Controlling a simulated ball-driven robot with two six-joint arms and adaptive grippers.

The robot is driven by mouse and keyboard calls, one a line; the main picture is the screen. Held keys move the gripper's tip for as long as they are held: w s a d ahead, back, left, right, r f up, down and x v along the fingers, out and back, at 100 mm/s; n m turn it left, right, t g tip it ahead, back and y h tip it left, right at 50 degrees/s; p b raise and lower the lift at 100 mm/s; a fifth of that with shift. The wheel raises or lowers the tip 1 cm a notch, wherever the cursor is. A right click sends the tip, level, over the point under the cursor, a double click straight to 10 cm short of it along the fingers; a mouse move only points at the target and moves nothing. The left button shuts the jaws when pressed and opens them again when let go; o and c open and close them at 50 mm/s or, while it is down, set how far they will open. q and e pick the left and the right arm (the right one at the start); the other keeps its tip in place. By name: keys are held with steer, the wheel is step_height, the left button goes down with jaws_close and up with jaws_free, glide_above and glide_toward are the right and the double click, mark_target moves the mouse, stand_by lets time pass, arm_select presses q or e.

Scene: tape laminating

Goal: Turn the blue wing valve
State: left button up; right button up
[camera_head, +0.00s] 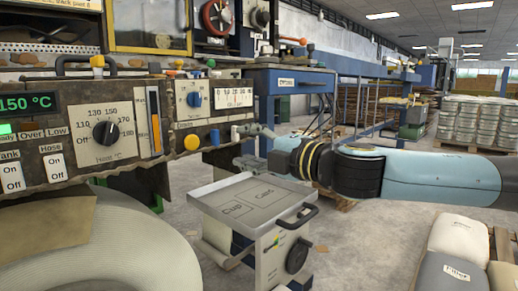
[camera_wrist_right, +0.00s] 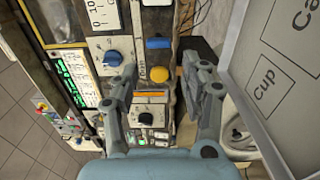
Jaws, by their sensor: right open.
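The blue wing-shaped handle (camera_wrist_right: 158,43), which I take as the wing valve, is on the machine panel above a yellow-orange knob (camera_wrist_right: 158,73) in the right wrist view. In the head view the blue handle (camera_head: 214,137) sits just right of the round yellow knob (camera_head: 191,142). My right gripper (camera_head: 245,147) comes in from the right and points at the panel. Its fingers (camera_wrist_right: 159,66) are spread and empty, and appear on either side of the yellow knob, with the blue handle just above. No contact shows. My left gripper is out of view.
Another blue knob (camera_head: 194,98) with a dial is higher on the panel. A large pale coil or hose (camera_head: 150,240) is at the lower left. Sacks (camera_head: 455,262) lie at the lower right.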

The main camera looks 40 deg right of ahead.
steer(key=shift+s, duration=1.4)
